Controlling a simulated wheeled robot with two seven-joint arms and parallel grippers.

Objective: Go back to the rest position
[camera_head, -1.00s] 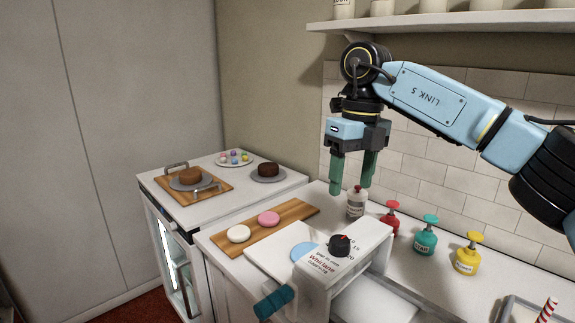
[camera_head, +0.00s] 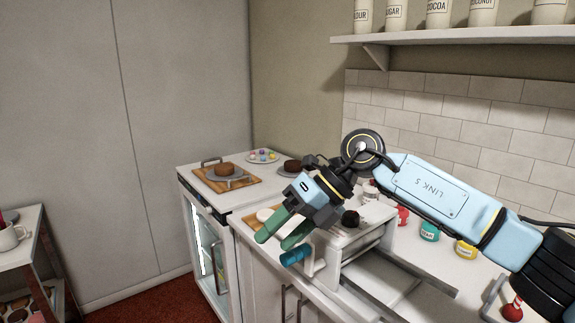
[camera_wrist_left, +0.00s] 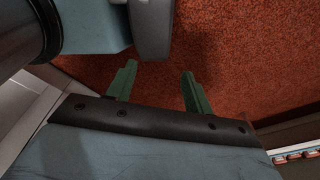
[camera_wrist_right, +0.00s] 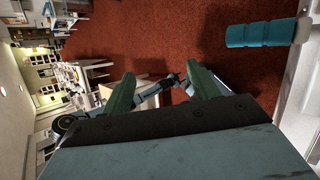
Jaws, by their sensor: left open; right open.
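My right gripper (camera_head: 276,239) is open and empty in the head view. Its green fingers point down and left, in front of the white dispenser machine (camera_head: 352,243) with its blue handle (camera_head: 296,255). In the right wrist view its fingers (camera_wrist_right: 155,90) stand apart with nothing between them, and the blue handle (camera_wrist_right: 262,33) shows at the upper right. My left gripper is not in the head view. In the left wrist view its green fingers (camera_wrist_left: 157,88) are apart and empty over the red-brown floor (camera_wrist_left: 240,60).
A brown cake (camera_head: 225,170) on a board and a dark cake (camera_head: 291,166) stand on the far counter. A shelf with jars (camera_head: 437,14) hangs above. A rack with a mug (camera_head: 10,236) is at far left.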

